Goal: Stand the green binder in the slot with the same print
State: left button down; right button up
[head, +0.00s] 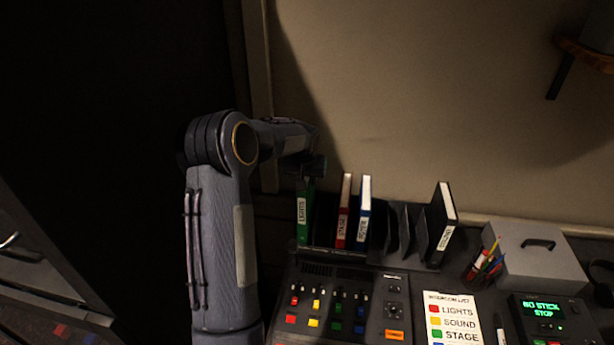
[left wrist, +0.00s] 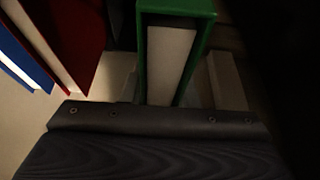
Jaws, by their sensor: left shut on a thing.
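The green binder (head: 304,214) stands upright at the left end of the dark slotted rack (head: 322,232), its spine printed LIGHTS. My left gripper (head: 308,172) is at its top and is shut on it. The left wrist view shows the green binder (left wrist: 207,35) from above, with its pale pages between green covers. Any print on the rack slot below it is too dark to read, and I cannot tell whether the binder rests on the slot floor. My right gripper is in neither view.
A red binder (head: 344,212), a blue binder (head: 363,211) and a black binder (head: 442,225) stand to the right in the rack, with empty slots between blue and black. A mixing desk (head: 340,300), pen cup (head: 484,266) and grey box (head: 537,258) are close by.

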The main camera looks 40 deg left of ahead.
pick_arm(q)
jog(key=shift+f+b, duration=0.85)
jog(key=shift+f, duration=1)
jog(key=shift+b, duration=0.4)
jog(key=shift+f, duration=0.25)
dwell(0.6)
jog(key=c, duration=1)
grip_release()
jog(key=shift+c, duration=0.2)
